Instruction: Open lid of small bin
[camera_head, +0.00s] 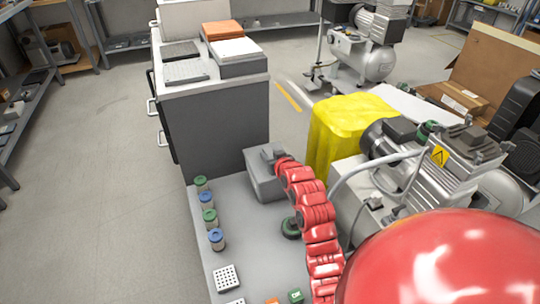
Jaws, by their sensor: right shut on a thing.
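The small bin (263,187) is a grey box on the light grey bench, close to the dark grey cabinet. My right arm reaches up from the lower right, and its gripper (271,154) is at the top of the bin, shut on its lid. The fingertips are small and partly hidden by the wrist, so the exact grip point is unclear. I cannot tell how far the lid is raised. My left gripper is not in view.
Several small jars (208,216) with green and blue lids line the bench's left edge. A white perforated block (227,278) lies nearer. A compressor (440,165) and a yellow cloth (345,130) stand to the right. Floor on the left is clear.

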